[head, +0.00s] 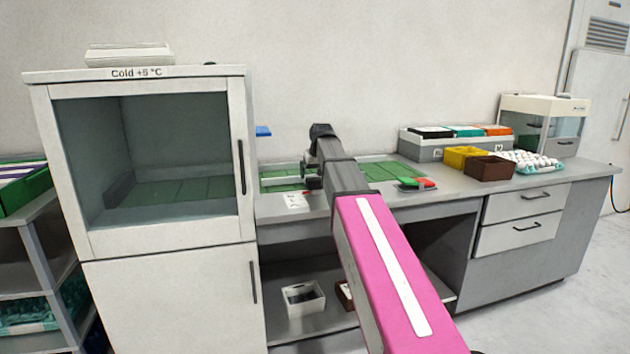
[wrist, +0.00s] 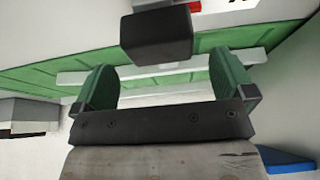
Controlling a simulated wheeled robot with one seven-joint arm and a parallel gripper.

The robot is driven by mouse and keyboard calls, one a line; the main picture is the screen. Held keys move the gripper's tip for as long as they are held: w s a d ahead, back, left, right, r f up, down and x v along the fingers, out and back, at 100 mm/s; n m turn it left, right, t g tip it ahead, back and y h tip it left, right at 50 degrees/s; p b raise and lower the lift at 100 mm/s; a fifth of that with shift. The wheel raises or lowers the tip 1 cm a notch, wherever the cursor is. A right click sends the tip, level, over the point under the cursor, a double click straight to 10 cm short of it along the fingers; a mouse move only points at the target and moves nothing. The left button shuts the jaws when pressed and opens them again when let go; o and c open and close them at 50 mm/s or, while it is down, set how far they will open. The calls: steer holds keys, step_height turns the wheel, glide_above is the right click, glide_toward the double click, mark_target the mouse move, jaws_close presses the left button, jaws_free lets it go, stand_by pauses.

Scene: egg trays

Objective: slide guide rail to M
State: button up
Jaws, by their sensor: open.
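In the wrist view, a long pale bar (wrist: 185,66), which looks like the guide rail, crosses over a green panelled surface (wrist: 290,40). A dark block (wrist: 156,36) sits just beyond the bar; I cannot tell if it is the rail's handle. My gripper (wrist: 160,66) is open, its two green fingers apart with nothing clasped between them. The bar passes across the space between the fingers; contact is unclear. In the head view my gripper (head: 308,180) is over the counter by the green panels (head: 280,178), and my arm hides part of them. I cannot read an M mark.
A cold cabinet (head: 165,245) stands left of the counter (head: 455,196). A white card (head: 292,201) and a red-and-green item (head: 416,184) lie near the counter's front. Yellow (head: 465,158) and brown (head: 490,168) boxes and an egg tray (head: 540,168) stand right.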

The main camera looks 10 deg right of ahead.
steer(key=v, duration=0.6)
steer(key=shift+r, duration=0.2)
steer(key=shift+s, duration=0.1)
